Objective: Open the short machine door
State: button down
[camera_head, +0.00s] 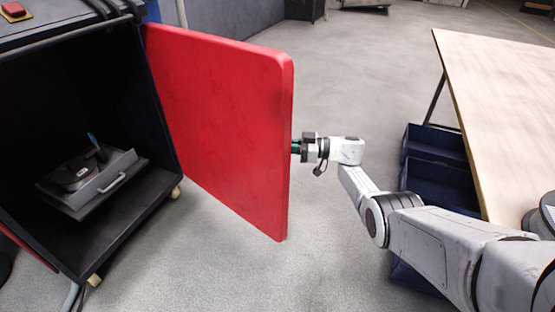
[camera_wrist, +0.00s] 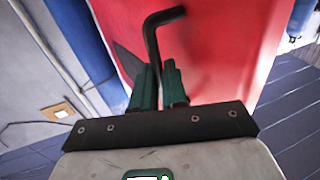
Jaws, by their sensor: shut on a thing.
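The red machine door (camera_head: 222,125) stands swung out from the dark machine cabinet (camera_head: 168,130), hinged at the cabinet's right side. My gripper (camera_head: 296,147) is at the door's free right edge, its tips partly hidden behind the door. In the wrist view, my gripper's green fingers (camera_wrist: 159,84) are shut on the black bent door handle (camera_wrist: 153,40), in front of the red door face (camera_wrist: 228,45). The handle is hidden in the head view.
Inside the cabinet is a grey tray (camera_head: 105,185) with a dark round part on it. A wooden table (camera_head: 500,110) stands at the right, with blue bins (camera_head: 437,165) beneath its left side. The grey floor (camera_head: 350,70) behind the door is clear.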

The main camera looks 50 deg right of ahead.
jog(key=shift+w+d+r+y+b, duration=0.15)
jog(key=shift+w+d+b, duration=0.1)
jog(key=shift+d, duration=0.1)
jog(key=shift+w+d+r+y+b, duration=0.1)
jog(key=shift+d+r+y+b, duration=0.1)
jog(key=shift+d, duration=0.1)
jog(key=c, duration=1.2)
grip_release()
jog(key=shift+a+f, duration=0.1)
jog(key=shift+a, duration=0.05)
jog(key=shift+o, duration=0.2)
jog(key=shift+f, duration=0.1)
jog(key=shift+s, duration=0.1)
jog(key=v, duration=1)
jog(key=shift+s+d+p, duration=0.25)
jog(key=shift+d+p, duration=0.05)
